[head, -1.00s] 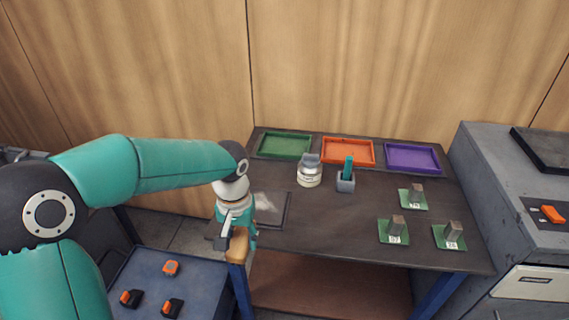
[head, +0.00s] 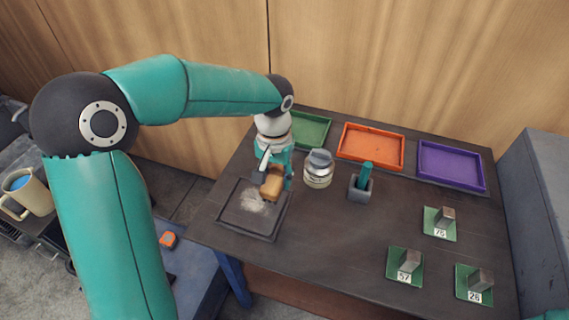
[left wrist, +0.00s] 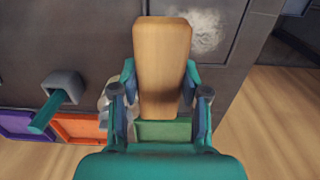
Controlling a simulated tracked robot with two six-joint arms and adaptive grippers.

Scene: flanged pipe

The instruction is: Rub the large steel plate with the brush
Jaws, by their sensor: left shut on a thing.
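The large steel plate (head: 237,222) is a dark, rimmed square lying at the left end of the table, with a pale dusty patch on it. It also shows in the left wrist view (left wrist: 238,45), partly behind the brush. The brush (head: 272,188) has a tan wooden body. My left gripper (head: 274,172) is shut on the brush, over the right back part of the plate. In the left wrist view the brush (left wrist: 162,65) stands between the two fingers, beside the pale patch. I cannot tell whether its bristles touch the plate.
A white jar (head: 318,170) and a grey holder (head: 360,189) with a green-handled item stand right of the plate. Green (head: 325,131), orange (head: 371,160) and purple (head: 451,181) trays line the back. Metal blocks (head: 409,261) on numbered green cards stand at the right.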

